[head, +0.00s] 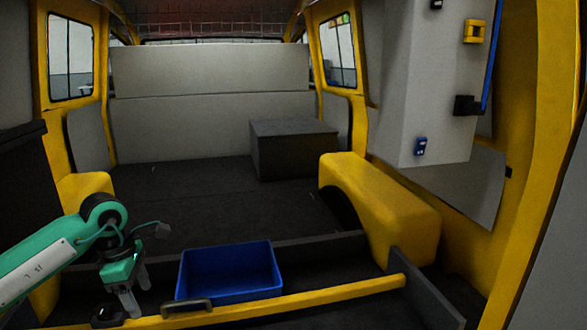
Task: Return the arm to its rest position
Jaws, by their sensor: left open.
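My left arm comes in from the lower left, green and white with a dark wrist joint. Its gripper (137,295) points down, open and empty, just left of a blue bin (232,294). Its grey fingers hang close to the bin's left end, near the yellow sill; whether they touch anything is hard to tell. My right gripper is not in view.
The blue bin looks empty and stands behind a yellow bar (290,302) with a dark handle (187,308). A yellow wheel arch (385,205) and a grey cabinet (440,90) stand at right. A dark box (293,149) sits at the back. The dark floor (215,200) between is clear.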

